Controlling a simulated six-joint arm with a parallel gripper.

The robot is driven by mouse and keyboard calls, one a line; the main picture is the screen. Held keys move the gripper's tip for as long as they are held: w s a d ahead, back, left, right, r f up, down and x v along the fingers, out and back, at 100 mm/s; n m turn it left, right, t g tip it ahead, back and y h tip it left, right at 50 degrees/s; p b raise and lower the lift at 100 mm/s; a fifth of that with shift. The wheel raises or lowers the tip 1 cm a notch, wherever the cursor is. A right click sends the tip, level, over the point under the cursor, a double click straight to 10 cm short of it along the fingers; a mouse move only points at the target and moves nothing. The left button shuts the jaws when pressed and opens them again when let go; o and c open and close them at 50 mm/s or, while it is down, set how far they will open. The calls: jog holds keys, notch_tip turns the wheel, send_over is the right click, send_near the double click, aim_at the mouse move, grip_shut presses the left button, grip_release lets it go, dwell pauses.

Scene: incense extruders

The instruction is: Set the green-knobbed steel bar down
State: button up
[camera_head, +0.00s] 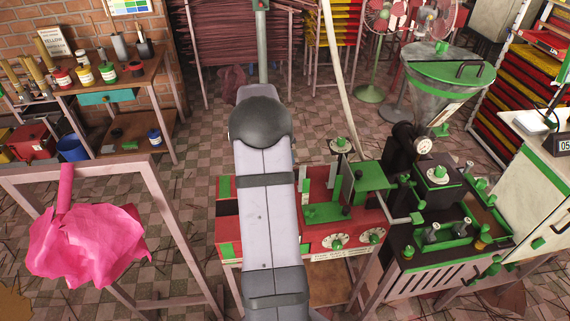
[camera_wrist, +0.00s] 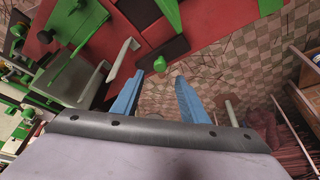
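My gripper (camera_wrist: 160,77) shows in the wrist view as two blue fingers with a clear gap between them. It is open, and I see nothing clamped between the fingers. A small green knob (camera_wrist: 160,63) shows just beyond the gap, beside a dark block on the red machine; I cannot tell whether it touches a finger. A pale grey bar (camera_wrist: 121,68) lies left of the left finger, apart from it. I cannot tell for sure which part is the green-knobbed steel bar. In the head view my own arm hides the gripper.
The red machine (camera_head: 312,236) with green fittings stands under my arm. Pink cloth (camera_head: 88,245) hangs on a frame at left. A shelf with jars (camera_head: 108,71) stands behind. Tiled floor lies between.

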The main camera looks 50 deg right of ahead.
jog(key=shift+b+v, duration=0.5)
jog(key=shift+v, duration=2.2)
jog(key=w+a+f+n+y, duration=0.2)
jog(key=a+n, duration=0.8)
jog(key=a, duration=1.6)
jog(key=s+a+f+n+y, duration=0.1)
jog(key=s+a+f+n, duration=0.1)
jog(key=s+a+n, duration=0.2)
jog(key=s+a+f+n+y, duration=0.1)
jog(key=s+a+n, duration=0.3)
jog(key=s+a, duration=0.5)
jog(key=a+f, duration=0.1)
jog(key=a, duration=0.2)
jog(key=shift+s+a, duration=0.2)
jog(key=shift+a, duration=0.1)
jog(key=shift+f, duration=0.1)
